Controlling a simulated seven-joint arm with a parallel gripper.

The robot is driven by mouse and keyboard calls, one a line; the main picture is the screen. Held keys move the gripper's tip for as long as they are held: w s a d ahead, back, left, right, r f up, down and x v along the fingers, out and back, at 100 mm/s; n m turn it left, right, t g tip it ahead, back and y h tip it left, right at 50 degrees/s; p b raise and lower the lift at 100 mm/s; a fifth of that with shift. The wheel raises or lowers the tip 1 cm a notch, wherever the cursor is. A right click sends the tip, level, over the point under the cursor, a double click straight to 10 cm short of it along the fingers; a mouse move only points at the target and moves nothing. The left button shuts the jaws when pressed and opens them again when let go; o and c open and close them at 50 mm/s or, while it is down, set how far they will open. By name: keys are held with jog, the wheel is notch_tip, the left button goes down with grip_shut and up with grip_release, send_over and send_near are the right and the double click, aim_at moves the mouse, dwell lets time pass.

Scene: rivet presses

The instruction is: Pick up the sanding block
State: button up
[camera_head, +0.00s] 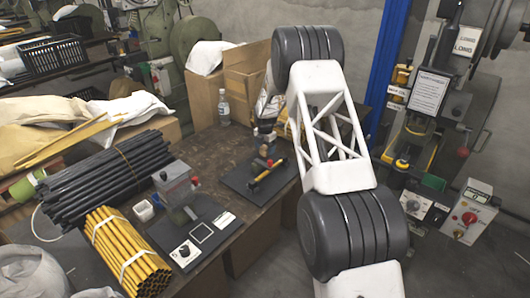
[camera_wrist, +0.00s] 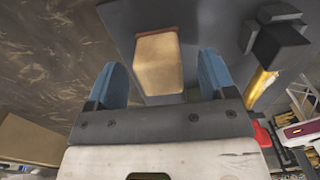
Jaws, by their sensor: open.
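The sanding block, a tan block with a reddish-brown edge (camera_wrist: 158,62), lies on a dark grey plate (camera_wrist: 205,22) in the wrist view. My gripper (camera_wrist: 161,60) is open, with one blue finger to the left of the block and one to the right. Gaps show between the fingers and the block, and nothing is held. How far the fingertips are above the plate is hard to tell. In the head view my arm covers part of the bench, and I cannot make out the block clearly there.
A hammer-like tool with a black head (camera_wrist: 278,38) and yellow handle lies close to the right finger. A water bottle (camera_head: 224,108), black rods (camera_head: 105,175), yellow tubes (camera_head: 125,250) and a small press with a grey base (camera_head: 195,235) stand on the bench (camera_head: 200,150).

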aim_at(265, 147)
jog(key=shift+f, duration=1.05)
jog(key=c, duration=1)
jog(key=shift+r, duration=0.1)
jog(key=shift+r, duration=4.9)
